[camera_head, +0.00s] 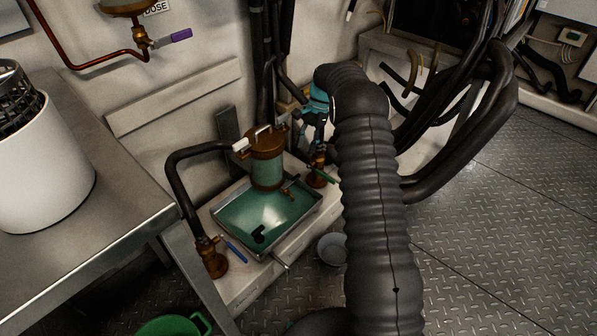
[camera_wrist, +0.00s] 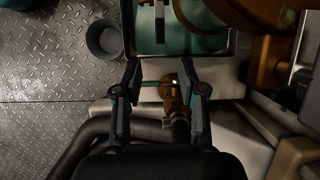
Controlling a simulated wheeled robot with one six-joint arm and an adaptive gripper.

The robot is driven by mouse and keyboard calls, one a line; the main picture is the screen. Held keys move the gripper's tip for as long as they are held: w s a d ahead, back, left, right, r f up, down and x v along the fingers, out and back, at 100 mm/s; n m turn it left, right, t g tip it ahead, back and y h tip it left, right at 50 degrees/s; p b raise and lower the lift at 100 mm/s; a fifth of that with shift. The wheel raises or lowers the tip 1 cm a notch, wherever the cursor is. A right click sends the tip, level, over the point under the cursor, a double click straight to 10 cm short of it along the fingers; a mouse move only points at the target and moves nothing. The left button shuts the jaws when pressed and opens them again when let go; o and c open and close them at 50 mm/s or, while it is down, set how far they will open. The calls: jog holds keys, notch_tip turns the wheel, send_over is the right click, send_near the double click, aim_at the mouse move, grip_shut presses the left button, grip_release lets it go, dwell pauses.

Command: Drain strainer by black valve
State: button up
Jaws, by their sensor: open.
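The strainer (camera_head: 267,170) is a greenish cylinder with a brass cap, standing at the tray's back edge. The tray (camera_head: 226,229) holds green liquid, and a small black shape (camera_head: 259,236) lies in it. A small brass drain cock (camera_head: 290,186) sits low beside the strainer. In the wrist view a dark bar (camera_wrist: 159,22) reaches over the tray; I cannot tell whether it is the black valve's handle. My gripper (camera_wrist: 160,68) is open and points down, partly hidden by my arm in the head view. A brass valve (camera_wrist: 172,89) with a green lever (camera_wrist: 150,84) shows between its fingers; contact is unclear.
A blue-handled brass valve (camera_head: 233,252) stands left of the tray. A grey bucket (camera_head: 332,249) is on the floor, also in the wrist view (camera_wrist: 104,38). A metal table (camera_head: 100,225) is at left, thick black hoses (camera_head: 470,120) at right. The right floor is clear.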

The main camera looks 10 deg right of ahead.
aim_at(297, 176)
jog(key=x, duration=1)
jog(key=shift+f, duration=0.3)
grip_shut()
